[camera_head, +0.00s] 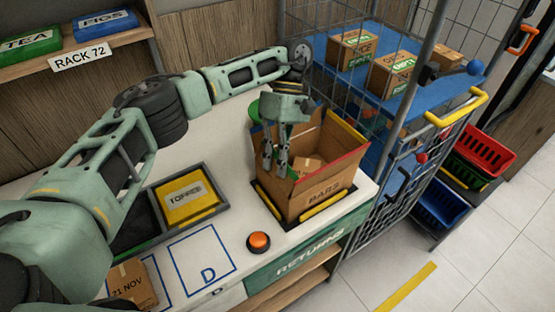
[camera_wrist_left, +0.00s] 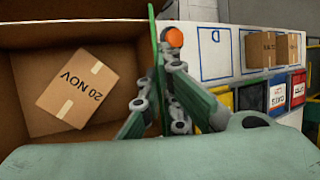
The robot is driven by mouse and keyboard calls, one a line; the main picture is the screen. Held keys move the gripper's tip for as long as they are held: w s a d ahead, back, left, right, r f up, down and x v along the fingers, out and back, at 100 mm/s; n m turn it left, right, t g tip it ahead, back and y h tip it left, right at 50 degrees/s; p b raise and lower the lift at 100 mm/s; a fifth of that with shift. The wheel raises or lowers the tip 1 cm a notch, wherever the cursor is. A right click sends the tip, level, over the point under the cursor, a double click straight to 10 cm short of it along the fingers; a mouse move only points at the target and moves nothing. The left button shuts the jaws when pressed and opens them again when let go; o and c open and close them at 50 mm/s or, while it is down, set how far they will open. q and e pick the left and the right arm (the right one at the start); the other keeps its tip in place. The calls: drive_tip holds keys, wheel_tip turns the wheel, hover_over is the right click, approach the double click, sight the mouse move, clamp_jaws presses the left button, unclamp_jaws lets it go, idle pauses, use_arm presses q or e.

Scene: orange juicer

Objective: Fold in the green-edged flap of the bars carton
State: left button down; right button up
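The bars carton (camera_head: 322,201) stands open-topped on the white counter. It has a red-edged flap at the front right and a yellow-edged flap at the back. The green-edged flap (camera_wrist_left: 155,45) stands up in the left wrist view, seen nearly edge-on; in the head view my gripper mostly hides it. My left gripper (camera_head: 275,166) points down at the carton's left side. Its fingers lie on both sides of the green-edged flap and appear closed against it. A small box marked 20 NOV (camera_wrist_left: 82,88) lies inside the carton. My right gripper is not in view.
An orange button (camera_head: 259,241) sits on the counter in front of the carton. A tray with a yellow TOFFEES section (camera_head: 188,196) is to the left. A wire cage cart (camera_head: 400,170) stands close on the right. A 21 NOV box (camera_head: 133,284) is at front left.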

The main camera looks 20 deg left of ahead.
use_arm(q)
drive_tip(key=c, duration=2.5)
unclamp_jaws()
drive_tip(key=o, duration=0.5)
drive_tip(key=shift+v, duration=3.8)
